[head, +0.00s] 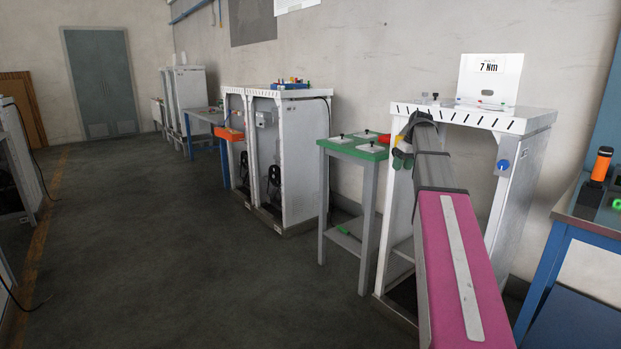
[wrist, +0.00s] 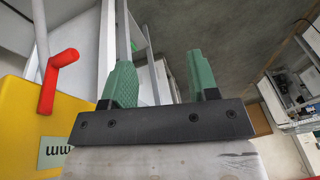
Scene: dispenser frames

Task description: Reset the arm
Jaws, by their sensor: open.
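My gripper (head: 402,158) is at the end of my outstretched arm, in front of the near white frame (head: 520,190). Its two green fingers show apart in the wrist view (wrist: 163,75), with nothing between them. A yellow box (wrist: 28,120) with a red crank-like handle (wrist: 60,70) is close to the left of the fingers, apart from them in the picture. My arm hides part of the frame's front and inside in the head view.
A green-topped table (head: 352,148) with white plates stands left of the near frame. A blue bench (head: 562,235) with an orange-black tool (head: 600,168) is at the right. Another white frame (head: 300,160) stands farther back.

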